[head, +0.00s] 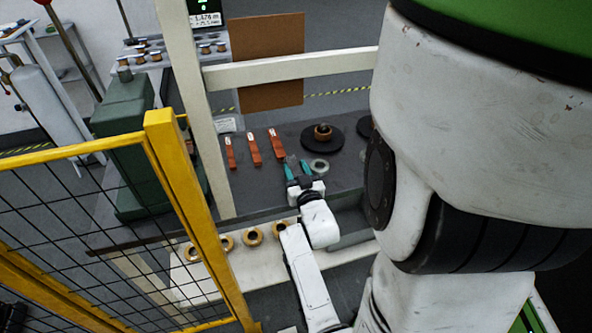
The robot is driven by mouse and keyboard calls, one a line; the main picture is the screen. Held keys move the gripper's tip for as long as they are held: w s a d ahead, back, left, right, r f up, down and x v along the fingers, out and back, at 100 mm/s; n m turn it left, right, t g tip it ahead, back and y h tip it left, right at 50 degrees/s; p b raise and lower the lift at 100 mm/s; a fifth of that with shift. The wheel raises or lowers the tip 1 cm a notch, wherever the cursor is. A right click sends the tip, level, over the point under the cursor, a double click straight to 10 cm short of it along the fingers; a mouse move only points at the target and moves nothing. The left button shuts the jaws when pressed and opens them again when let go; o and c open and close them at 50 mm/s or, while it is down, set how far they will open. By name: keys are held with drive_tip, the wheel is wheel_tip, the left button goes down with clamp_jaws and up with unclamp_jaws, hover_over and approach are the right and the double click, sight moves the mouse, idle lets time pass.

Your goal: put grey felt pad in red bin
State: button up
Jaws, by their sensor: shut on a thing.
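My gripper (297,169) reaches over the dark bench top, with its teal fingers pointing away from me. It is shut on a small grey piece (292,160) that shows at the fingertips and looks like the grey felt pad. The piece is small and partly covered by the fingers, so its outline is unclear. I cannot tell its height above the bench. No red bin can be made out in this view; my own body covers the right side.
Several orange-red tools (254,150) lie left of my gripper. A grey ring (319,166) is close at its right, with a dark disc (322,138) behind. A grey-green tray (352,226) sits at the bench front. A yellow mesh fence (170,165) stands at left.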

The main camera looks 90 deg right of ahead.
drive_tip(key=o, duration=1.1)
